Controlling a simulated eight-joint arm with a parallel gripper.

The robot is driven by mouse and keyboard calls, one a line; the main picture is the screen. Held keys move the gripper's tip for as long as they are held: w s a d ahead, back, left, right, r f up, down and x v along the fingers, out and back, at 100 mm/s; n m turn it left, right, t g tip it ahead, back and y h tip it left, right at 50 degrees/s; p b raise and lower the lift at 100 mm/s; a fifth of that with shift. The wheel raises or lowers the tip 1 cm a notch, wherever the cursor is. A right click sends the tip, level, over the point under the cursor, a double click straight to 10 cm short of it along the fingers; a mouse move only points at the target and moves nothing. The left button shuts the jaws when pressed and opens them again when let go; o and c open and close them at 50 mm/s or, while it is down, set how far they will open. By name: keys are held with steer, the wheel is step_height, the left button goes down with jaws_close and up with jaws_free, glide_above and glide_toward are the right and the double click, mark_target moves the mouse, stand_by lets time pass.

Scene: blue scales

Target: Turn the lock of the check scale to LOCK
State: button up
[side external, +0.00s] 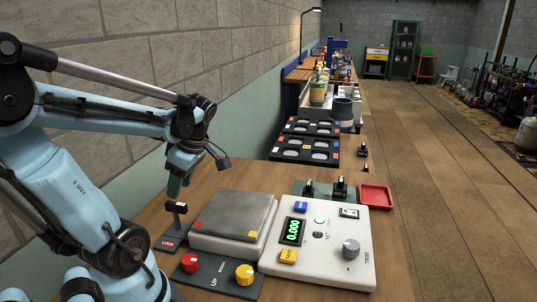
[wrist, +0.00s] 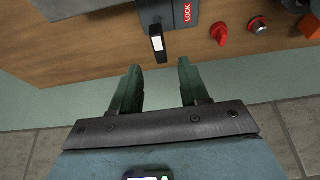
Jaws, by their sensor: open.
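The check scale has a grey weighing pan (side external: 234,213) and a white panel (side external: 318,262) with a display reading 0.000. Left of the pan is the lock, a dark upright lever with a crossbar (side external: 177,209) on a dark base with a red LOCK label (side external: 168,243). In the wrist view the lever (wrist: 157,44) shows a pale end, with the LOCK label (wrist: 187,13) beside it. My gripper (wrist: 160,66) is open and empty, its green fingers either side of the lever's line but short of it in the picture. In the side view my gripper (side external: 177,187) hangs close above the lever.
Red (side external: 190,263) and yellow (side external: 244,274) knobs stand in front of the pan. A grey TRIM knob (side external: 350,249) is on the panel. A red tray (side external: 375,197) and black trays (side external: 304,149) lie behind. A wall runs along the left.

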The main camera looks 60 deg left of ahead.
mark_target(175, 203)
steer(key=shift+x, duration=3.15)
steer(key=shift+c, duration=0.4)
jaws_close()
